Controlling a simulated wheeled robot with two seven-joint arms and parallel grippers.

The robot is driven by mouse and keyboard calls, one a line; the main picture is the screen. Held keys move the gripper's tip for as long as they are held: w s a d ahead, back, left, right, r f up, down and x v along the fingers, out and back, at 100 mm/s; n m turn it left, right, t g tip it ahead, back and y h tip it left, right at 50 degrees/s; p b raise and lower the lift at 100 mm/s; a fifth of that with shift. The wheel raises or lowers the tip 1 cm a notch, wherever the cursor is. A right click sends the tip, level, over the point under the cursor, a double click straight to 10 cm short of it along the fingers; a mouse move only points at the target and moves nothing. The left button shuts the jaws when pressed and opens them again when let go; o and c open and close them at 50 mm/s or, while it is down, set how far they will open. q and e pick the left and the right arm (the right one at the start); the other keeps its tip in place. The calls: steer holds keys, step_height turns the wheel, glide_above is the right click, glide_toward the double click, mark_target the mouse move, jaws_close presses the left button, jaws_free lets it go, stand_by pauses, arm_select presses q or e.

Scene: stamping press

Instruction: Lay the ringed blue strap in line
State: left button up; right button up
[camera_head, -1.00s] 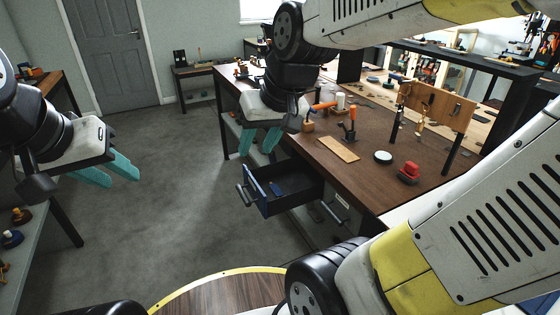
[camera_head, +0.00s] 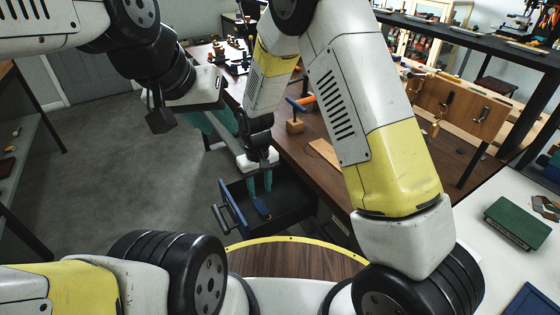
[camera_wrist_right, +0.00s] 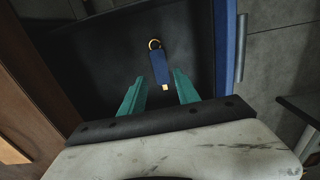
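The blue strap (camera_head: 261,206) lies in the open drawer. In the right wrist view the strap (camera_wrist_right: 160,68) has a gold ring (camera_wrist_right: 154,44) at its far end and a small brass tip at its near end. It lies slightly tilted on the dark drawer floor. My right gripper (camera_head: 260,183) points down into the drawer, open, its teal fingers (camera_wrist_right: 159,92) apart, with the strap's near end ahead of the gap between them. Nothing is held. My left gripper (camera_head: 217,121) hangs left of the bench, its teal fingers apart and empty.
The drawer (camera_head: 293,198) has a blue front with a handle and sticks out below the brown bench (camera_head: 290,145). A wooden block with a hammer-like tool (camera_head: 295,120) stands on the bench. A white table (camera_head: 480,255) with a green box (camera_head: 517,222) is at right.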

mark_target(261, 207)
steer(key=shift+w+f, duration=0.1)
steer(key=shift+f, duration=0.25)
step_height(261, 207, down, 6)
steer(key=shift+r, duration=0.1)
steer(key=shift+f, duration=0.35)
steer(key=shift+c, duration=0.7)
steer(key=c, duration=0.7)
steer(key=shift+r, duration=0.15)
